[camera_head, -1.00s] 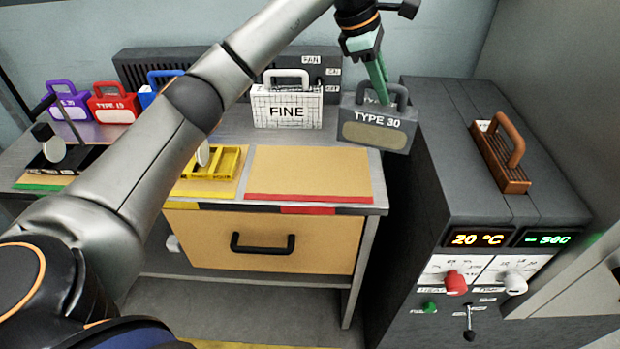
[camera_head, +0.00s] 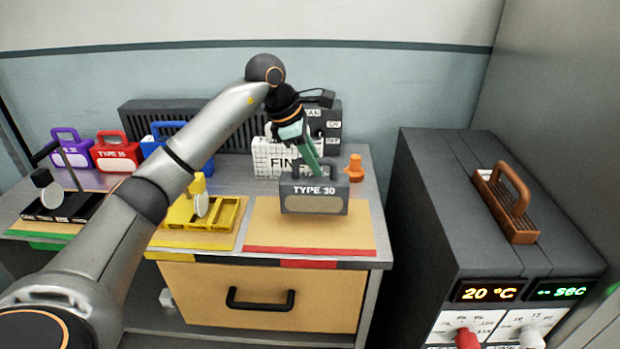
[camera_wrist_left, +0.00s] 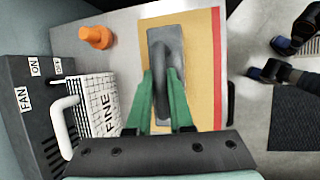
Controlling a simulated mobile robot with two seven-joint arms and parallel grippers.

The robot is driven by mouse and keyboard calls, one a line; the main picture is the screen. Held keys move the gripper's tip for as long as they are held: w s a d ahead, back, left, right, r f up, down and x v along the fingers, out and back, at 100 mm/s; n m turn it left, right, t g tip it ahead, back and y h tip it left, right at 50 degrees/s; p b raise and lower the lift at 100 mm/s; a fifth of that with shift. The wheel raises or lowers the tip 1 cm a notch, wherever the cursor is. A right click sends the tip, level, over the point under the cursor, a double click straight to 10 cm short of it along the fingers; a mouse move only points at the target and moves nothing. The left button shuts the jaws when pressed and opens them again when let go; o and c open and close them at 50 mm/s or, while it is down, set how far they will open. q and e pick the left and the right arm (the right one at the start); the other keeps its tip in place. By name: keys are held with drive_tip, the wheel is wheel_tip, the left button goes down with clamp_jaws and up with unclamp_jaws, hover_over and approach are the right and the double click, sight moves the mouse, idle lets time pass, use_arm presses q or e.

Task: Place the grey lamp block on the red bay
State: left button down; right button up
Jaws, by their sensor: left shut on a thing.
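The grey lamp block (camera_head: 313,204), marked TYPE 30, is upright with its handle on top. My left gripper (camera_head: 314,170) is shut on that handle. In the left wrist view, the green fingers (camera_wrist_left: 160,98) straddle the grey block (camera_wrist_left: 166,45). The red bay (camera_head: 310,235) is a tan mat with a red strip along its front edge. The block is over the back part of this mat; whether it touches the mat, I cannot tell. The mat also shows in the left wrist view (camera_wrist_left: 203,70). I do not make out my right gripper.
The white FINE block (camera_head: 268,160) stands just behind and left of the grey block. An orange knob-like piece (camera_head: 355,168) stands behind right. A yellow tray (camera_head: 222,214) lies left of the bay. A dark cabinet (camera_head: 435,200) with a brown-handled block (camera_head: 505,205) stands right.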

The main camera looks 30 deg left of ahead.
sight(310, 178)
use_arm(q)
drive_tip(key=shift+s+a+f, duration=0.1)
drive_tip(key=shift+a+f, duration=0.05)
drive_tip(key=shift+f, duration=0.05)
drive_tip(key=f, duration=0.3)
drive_tip(key=shift+a+f, duration=0.2)
drive_tip(key=shift+f, duration=0.1)
drive_tip(key=shift+s, duration=0.1)
drive_tip(key=c, duration=1.3)
unclamp_jaws()
drive_tip(key=shift+f, duration=0.15)
drive_tip(key=o, duration=0.5)
